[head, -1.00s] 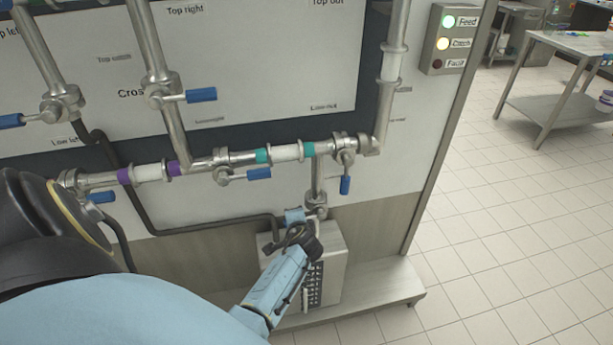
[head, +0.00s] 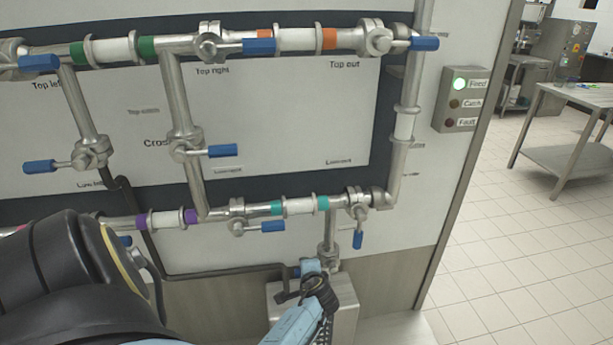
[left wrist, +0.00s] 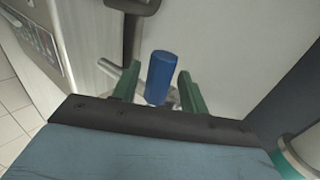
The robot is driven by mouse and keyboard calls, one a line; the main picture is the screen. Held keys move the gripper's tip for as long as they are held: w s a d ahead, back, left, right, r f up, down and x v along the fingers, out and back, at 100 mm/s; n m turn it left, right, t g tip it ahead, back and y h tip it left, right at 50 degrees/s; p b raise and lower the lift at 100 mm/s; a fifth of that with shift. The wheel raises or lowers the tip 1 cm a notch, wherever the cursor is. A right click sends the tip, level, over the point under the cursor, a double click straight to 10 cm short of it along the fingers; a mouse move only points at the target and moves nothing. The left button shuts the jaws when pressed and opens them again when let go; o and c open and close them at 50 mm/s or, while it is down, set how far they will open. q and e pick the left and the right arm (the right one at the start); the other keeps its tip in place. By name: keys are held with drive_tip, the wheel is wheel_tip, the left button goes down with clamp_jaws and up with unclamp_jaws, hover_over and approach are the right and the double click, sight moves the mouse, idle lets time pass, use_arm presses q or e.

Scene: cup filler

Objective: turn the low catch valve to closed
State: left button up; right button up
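The low catch valve (head: 328,262) sits on the short vertical pipe below the low pipe run, above a grey box. Its blue handle (left wrist: 160,78) stands between the two green fingers of my left gripper (head: 308,272) in the left wrist view. The fingers are apart, with a narrow gap showing at the handle's left side; the right finger is very close to it. In the head view my gripper hides most of this handle, which points left across the pipe. My right gripper is not in view.
A status box (head: 467,100) shows a green Feed light; its Catch and Fault lights are dark. Other blue-handled valves are close above, including one hanging down (head: 357,239) and a sideways one (head: 272,226). The grey box (head: 345,305) is directly below.

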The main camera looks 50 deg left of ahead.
use_arm(q)
drive_tip(key=shift+d, duration=0.1)
drive_tip(key=p+v, duration=0.2)
drive_tip(key=v, duration=1.1)
drive_tip(key=shift+p, duration=0.4)
drive_tip(key=shift+d, duration=0.1)
drive_tip(key=s+d+f+h, duration=0.35)
drive_tip(key=d+f, duration=0.25)
drive_tip(key=f, duration=0.4)
drive_tip(key=s+d+f+h, duration=0.3)
drive_tip(key=s+d+f, duration=0.15)
drive_tip(key=f, duration=0.65)
drive_tip(key=s+f+n+g+h, duration=0.1)
drive_tip(key=s+f, duration=0.3)
drive_tip(key=s, duration=0.4)
drive_tip(key=s+d+f+n+g+h+b, duration=0.1)
drive_tip(key=s+f+g, duration=0.1)
drive_tip(key=s+f, duration=0.3)
drive_tip(key=s+d+f+n+g+h, duration=0.1)
drive_tip(key=s+f, duration=0.3)
drive_tip(key=s, duration=0.7)
drive_tip(key=shift+s+f+n+g, duration=0.3)
drive_tip(key=shift+s, duration=0.1)
